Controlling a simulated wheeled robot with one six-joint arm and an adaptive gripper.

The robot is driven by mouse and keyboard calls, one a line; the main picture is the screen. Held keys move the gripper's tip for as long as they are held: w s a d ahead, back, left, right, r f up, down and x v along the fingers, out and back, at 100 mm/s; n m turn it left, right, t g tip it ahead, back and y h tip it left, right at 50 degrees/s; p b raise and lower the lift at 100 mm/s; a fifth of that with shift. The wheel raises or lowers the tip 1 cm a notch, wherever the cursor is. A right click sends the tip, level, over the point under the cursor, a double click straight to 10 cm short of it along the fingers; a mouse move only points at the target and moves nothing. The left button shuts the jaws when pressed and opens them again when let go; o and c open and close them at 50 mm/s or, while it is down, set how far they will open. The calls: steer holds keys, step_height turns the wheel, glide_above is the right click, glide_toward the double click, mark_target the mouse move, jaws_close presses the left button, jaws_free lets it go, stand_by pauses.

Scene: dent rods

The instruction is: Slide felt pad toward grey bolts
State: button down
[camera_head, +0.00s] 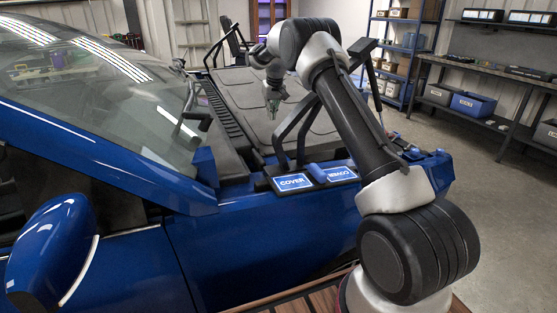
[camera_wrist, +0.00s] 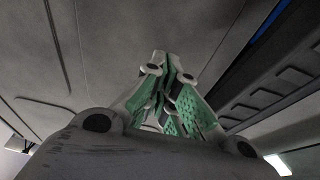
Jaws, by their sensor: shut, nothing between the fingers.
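My gripper (camera_head: 273,105) is shut and empty over the grey quilted surface (camera_head: 248,98) in the open front of the blue car. In the wrist view its green-padded fingers (camera_wrist: 168,68) meet in front of a broad grey panel (camera_wrist: 110,45). I cannot tell whether the fingertips touch it. This grey panel looks soft, but I cannot tell whether it is the felt pad. No grey bolts can be made out in either view; my arm hides part of the area.
The blue car (camera_head: 120,185) has a windshield (camera_head: 85,85) at left and a mirror (camera_head: 50,250) at lower left. Black struts (camera_head: 297,125) stand near my arm.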

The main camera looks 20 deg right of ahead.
steer(key=shift+a+f, duration=0.15)
steer(key=shift+f, duration=0.05)
steer(key=shift+s, duration=0.2)
steer(key=s, duration=2.1)
steer(key=s+x, duration=0.1)
steer(key=x, duration=0.9)
steer(key=shift+d+f, duration=0.2)
steer(key=shift+d, duration=0.25)
